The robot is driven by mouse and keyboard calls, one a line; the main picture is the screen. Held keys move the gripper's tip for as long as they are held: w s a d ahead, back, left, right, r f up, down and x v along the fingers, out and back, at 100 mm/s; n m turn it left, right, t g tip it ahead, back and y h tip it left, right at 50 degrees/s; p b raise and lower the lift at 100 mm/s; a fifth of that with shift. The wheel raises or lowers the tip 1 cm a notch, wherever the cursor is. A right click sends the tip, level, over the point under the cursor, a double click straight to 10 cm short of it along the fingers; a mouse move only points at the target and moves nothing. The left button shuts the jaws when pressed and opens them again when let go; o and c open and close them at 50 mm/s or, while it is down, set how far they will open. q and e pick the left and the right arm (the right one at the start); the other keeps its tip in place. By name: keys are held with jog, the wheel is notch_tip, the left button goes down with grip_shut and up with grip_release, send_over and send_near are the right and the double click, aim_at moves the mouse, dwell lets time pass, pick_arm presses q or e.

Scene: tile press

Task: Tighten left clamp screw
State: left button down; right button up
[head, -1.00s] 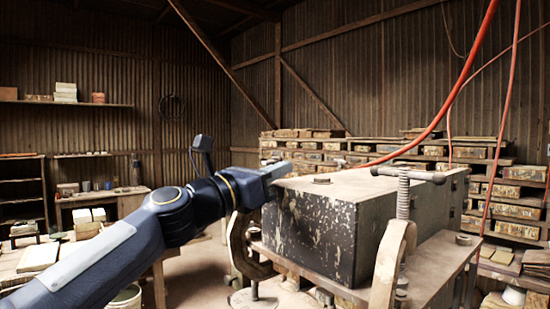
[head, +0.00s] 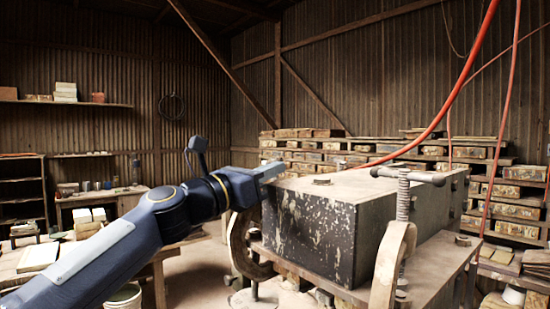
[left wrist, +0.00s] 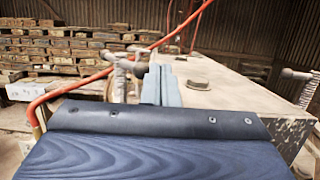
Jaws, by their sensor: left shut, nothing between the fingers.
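My left gripper (head: 274,170) is shut and empty at the near left top corner of the dark, paint-chipped press box (head: 310,232). In the left wrist view its pale fingers (left wrist: 161,86) are together. The left clamp screw (left wrist: 122,76), with a T-shaped handle, stands just left of the fingers in that view. I cannot tell whether they touch. In the head view the left clamp's curved frame (head: 238,245) shows below the gripper, and its screw top is hidden behind the gripper. My right gripper is not in view.
A second clamp (head: 392,265) with an upright screw and T-handle (head: 408,176) stands at the box's right front. A red hose (head: 440,118) hangs behind the box. Shelves of stacked tiles (head: 330,150) line the back. A work table (head: 440,262) carries the box.

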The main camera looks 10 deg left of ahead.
pick_arm(q)
jog(key=a, duration=0.1)
jog(key=w+a, duration=0.1)
jog(key=shift+w+a+p, duration=0.25)
jog(key=shift+a+p, duration=0.05)
dwell(0.3)
jog(key=shift+d+f, duration=0.1)
jog(key=shift+d, duration=0.55)
jog(key=s+a+b, duration=0.3)
jog(key=s+a, duration=0.3)
jog(key=s, duration=0.2)
jog(key=shift+s, duration=0.2)
jog(key=shift+a, duration=0.1)
